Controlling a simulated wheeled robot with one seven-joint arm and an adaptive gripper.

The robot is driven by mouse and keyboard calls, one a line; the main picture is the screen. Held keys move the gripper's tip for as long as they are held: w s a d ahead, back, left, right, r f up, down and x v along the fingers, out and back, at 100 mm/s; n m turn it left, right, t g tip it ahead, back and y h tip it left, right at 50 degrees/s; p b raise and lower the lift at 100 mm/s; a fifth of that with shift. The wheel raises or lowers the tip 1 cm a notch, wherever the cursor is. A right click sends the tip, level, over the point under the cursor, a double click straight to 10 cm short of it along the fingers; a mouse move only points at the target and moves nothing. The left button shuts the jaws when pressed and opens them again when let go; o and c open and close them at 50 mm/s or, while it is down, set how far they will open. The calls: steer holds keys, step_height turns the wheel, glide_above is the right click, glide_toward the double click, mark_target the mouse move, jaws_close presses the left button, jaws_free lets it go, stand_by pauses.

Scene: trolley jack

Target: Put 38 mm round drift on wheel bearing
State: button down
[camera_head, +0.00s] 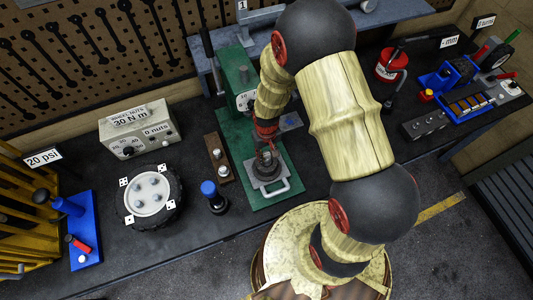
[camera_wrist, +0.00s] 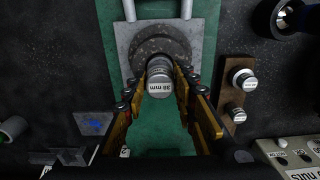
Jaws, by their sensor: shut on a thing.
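The 38 mm round drift (camera_wrist: 159,86), a silver cylinder with its label facing the wrist camera, is held between the two fingers of my gripper (camera_wrist: 163,92). In the wrist view it stands over the middle of a round dark grey piece (camera_wrist: 136,48), apparently the wheel bearing, on a silver plate with a handle (camera_wrist: 122,38). The round piece (camera_head: 267,170) and plate (camera_head: 271,190) also show in the head view, directly below my gripper (camera_head: 266,148). The drift's lower end is hidden, so I cannot tell whether it touches the bearing.
A green press (camera_head: 238,78) stands behind on a green base. A wooden rack (camera_head: 218,160) with two silver drifts is just left of it.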

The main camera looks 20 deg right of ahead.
steer(key=shift+f, duration=0.1)
steer(key=shift+f, duration=0.1)
steer(key=shift+f, duration=0.15)
steer(key=c, duration=1.5)
jaws_free()
steer(key=shift+c, duration=0.2)
steer(key=shift+o, duration=0.6)
steer(key=shift+r, duration=0.2)
